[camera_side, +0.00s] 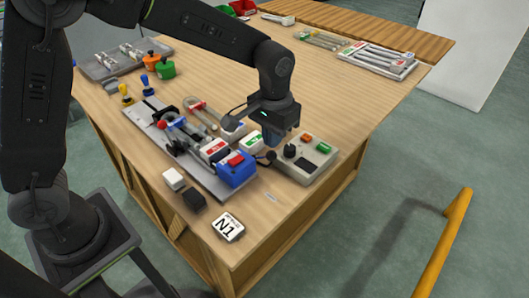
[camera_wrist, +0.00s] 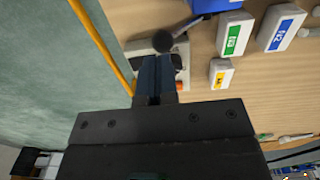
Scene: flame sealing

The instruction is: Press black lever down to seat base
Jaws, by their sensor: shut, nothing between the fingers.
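A black ball-ended lever (camera_side: 268,157) sticks out beside the blue block (camera_side: 237,169) at the front end of the grey fixture plate in the side view. In the wrist view the black ball (camera_wrist: 162,41) shows just beyond my fingertips, and part of the blue block (camera_wrist: 213,5) shows at the top edge. My gripper (camera_side: 272,141) is shut and empty, pointing down just behind the lever ball in the side view. Its fingers also show in the wrist view (camera_wrist: 156,62). I cannot tell whether they touch the ball. The base is not clearly identifiable.
A grey control box (camera_side: 308,158) with buttons and a black knob stands right of the lever, close to my fingers. White labelled boxes (camera_side: 251,141) stand close behind. A block marked N1 (camera_side: 228,227) lies near the front corner. A yellow rail (camera_side: 445,240) stands off the table.

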